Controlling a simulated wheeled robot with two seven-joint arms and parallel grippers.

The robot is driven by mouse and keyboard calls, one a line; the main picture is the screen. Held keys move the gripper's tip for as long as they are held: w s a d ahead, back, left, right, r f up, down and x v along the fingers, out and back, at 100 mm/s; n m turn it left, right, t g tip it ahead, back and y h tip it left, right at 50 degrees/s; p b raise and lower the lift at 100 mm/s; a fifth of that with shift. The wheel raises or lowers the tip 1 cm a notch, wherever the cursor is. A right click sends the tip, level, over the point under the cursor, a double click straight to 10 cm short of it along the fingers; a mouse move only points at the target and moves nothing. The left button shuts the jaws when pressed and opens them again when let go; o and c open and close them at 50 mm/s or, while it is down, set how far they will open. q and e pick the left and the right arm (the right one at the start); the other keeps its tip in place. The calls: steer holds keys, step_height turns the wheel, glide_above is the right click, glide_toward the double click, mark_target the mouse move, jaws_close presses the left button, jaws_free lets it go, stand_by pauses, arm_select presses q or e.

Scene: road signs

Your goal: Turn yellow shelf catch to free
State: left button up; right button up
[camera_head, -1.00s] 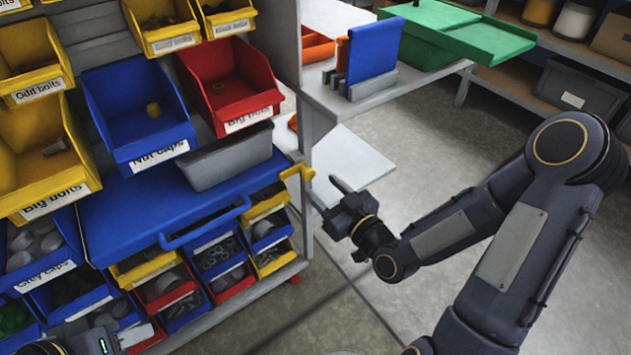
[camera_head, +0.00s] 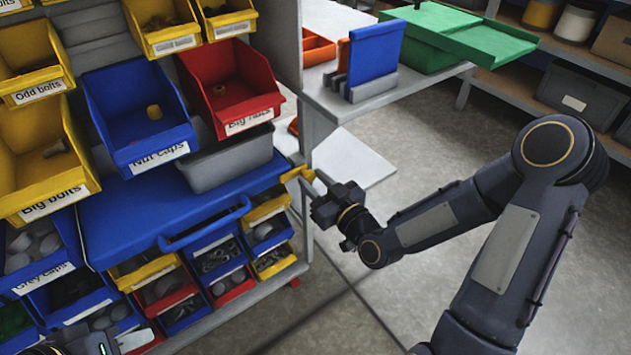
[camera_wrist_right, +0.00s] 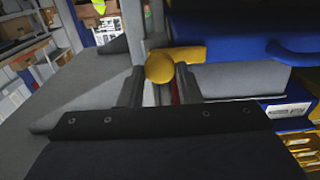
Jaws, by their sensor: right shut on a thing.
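The yellow shelf catch (camera_head: 295,173) sits on the post at the right end of the blue shelf (camera_head: 130,212). In the right wrist view the catch (camera_wrist_right: 188,54) reaches left across the shelf's edge, with its rounded end toward me. My right gripper (camera_head: 314,181) has come in from the right, and its two fingers (camera_wrist_right: 160,78) are shut on the catch's rounded end, one on each side.
A grey bin (camera_head: 230,162) stands on the blue shelf under a red bin (camera_head: 232,88). The shelf has a blue front handle (camera_head: 205,224). Small bins of parts fill the rack below. Floor to the right is open.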

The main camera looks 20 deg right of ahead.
steer(key=shift+m, duration=0.4)
steer(key=m+b, duration=0.1)
steer(key=m, duration=0.6)
steer(key=shift+d+m, duration=0.15)
steer(key=shift+m, duration=0.15)
steer(key=m, duration=0.4)
steer(key=shift+f+m, duration=0.1)
steer(key=shift+m, duration=0.2)
steer(key=m+p, duration=0.1)
steer(key=m, duration=0.3)
steer(key=shift+f+m, duration=0.1)
steer(key=shift+m, duration=0.3)
steer(key=o, duration=0.9)
steer(key=shift+o, duration=0.2)
